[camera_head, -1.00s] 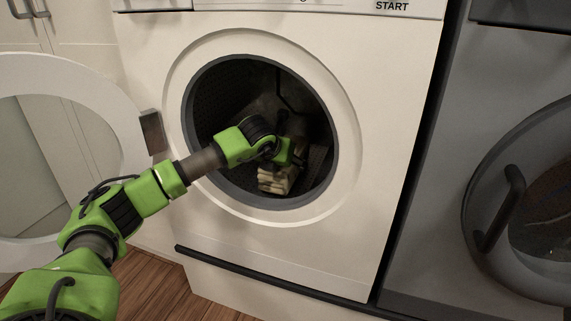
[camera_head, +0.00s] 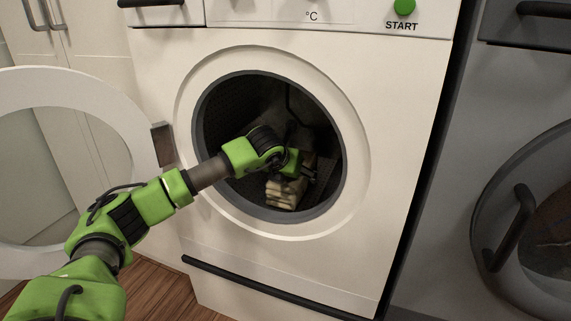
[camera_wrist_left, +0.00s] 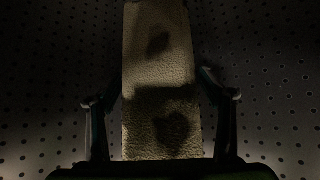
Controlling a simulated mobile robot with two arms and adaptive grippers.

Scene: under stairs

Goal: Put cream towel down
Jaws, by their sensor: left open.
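The cream towel (camera_head: 284,193) is a small folded bundle low inside the drum of the white washing machine (camera_head: 385,120). In the left wrist view the towel (camera_wrist_left: 160,60) is a long pale strip with dark shadows on it, lying against the perforated drum wall. My left gripper (camera_head: 304,172) is inside the drum at the towel. In the wrist view its two fingers (camera_wrist_left: 162,95) stand apart on either side of the towel, with a dark gap along each side. Contact deeper in is too dark to tell. My right gripper is not in view.
My left arm passes through the round drum opening, whose dark rim (camera_head: 339,185) surrounds it closely. The open washer door (camera_head: 75,85) stands at the left. A grey machine (camera_head: 480,90) with a round door stands at the right. Wooden floor (camera_head: 160,290) shows below.

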